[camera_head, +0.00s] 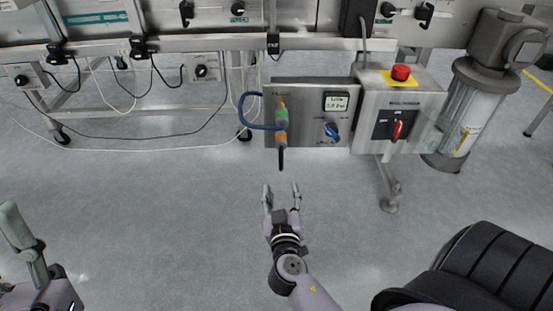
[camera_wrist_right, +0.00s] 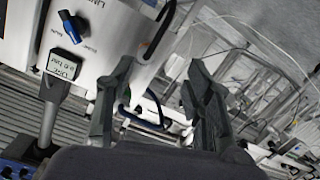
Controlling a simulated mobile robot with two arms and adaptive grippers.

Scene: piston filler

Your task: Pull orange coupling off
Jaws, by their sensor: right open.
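The orange coupling (camera_head: 281,139) sits at the lower end of the fitting column on the steel panel (camera_head: 305,92), below a green coupling (camera_head: 281,115). A black hose end (camera_head: 281,160) hangs straight down from it. My right gripper (camera_head: 281,190) is open and empty, its fingers pointing at the panel, just below the hose end and apart from it. In the right wrist view both fingers (camera_wrist_right: 158,80) are spread with nothing between them touching; I cannot make out the orange coupling there. Part of my left arm (camera_head: 32,255) shows at the lower left; its jaws are unclear.
A blue hose (camera_head: 243,112) loops left of the couplings. A blue knob (camera_head: 332,131) and a small display (camera_head: 336,102) are to their right. A box with a red emergency button (camera_head: 401,72) and red switch (camera_head: 397,130) adjoins. The floor in front is clear.

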